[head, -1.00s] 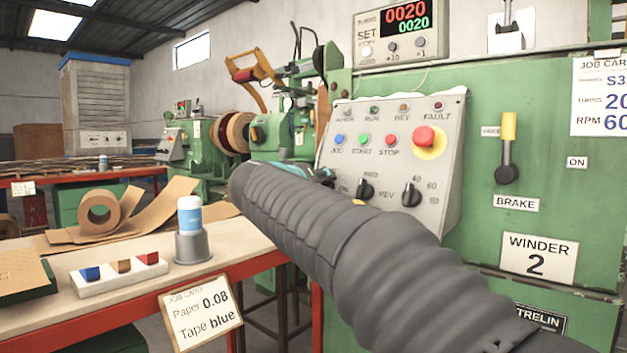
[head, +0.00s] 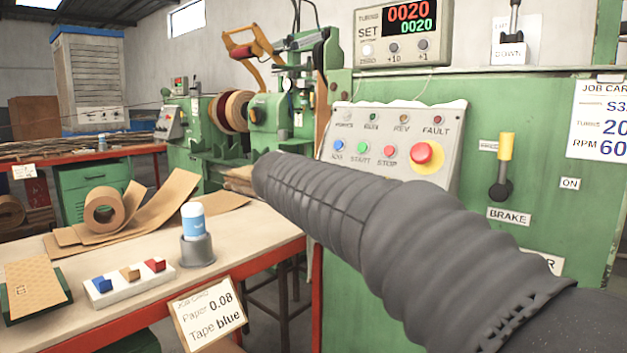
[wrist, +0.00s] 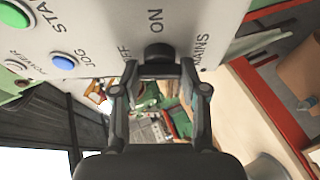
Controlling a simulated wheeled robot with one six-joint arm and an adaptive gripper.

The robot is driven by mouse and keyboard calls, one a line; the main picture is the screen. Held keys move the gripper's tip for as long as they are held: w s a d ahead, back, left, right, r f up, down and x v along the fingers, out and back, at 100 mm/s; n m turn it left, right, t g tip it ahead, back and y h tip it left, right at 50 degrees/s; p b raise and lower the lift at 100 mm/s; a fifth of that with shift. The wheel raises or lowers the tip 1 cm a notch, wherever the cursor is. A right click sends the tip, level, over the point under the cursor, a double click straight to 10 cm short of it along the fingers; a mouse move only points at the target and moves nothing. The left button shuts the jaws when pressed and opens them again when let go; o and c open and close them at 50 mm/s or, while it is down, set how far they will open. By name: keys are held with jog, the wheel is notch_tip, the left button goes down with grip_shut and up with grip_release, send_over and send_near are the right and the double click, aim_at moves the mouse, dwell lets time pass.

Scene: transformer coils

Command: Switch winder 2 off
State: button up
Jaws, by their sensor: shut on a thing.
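The winder 2 control panel (head: 450,125) is a grey sloped plate on the green machine in the head view. Its lower part, with the mains switch, is hidden behind my dark ribbed arm. In the wrist view the black mains knob (wrist: 158,52) sits by the MAINS, ON and OFF lettering. My gripper (wrist: 158,68) has one finger on each side of the knob and is shut on it. Which way the knob points is not clear. The POWER, RUN, REV and FAULT lamps look unlit in the head view.
A red emergency button (head: 424,153) and the green start button (head: 362,149) are on the panel above my arm. The brake lever (head: 503,170) is to the right.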

jog(key=shift+d, duration=0.1)
dwell(0.3)
jog(key=o, duration=1.1)
jog(key=shift+w+d, duration=0.1)
jog(key=shift+o, duration=0.2)
jog(key=v, duration=1.2)
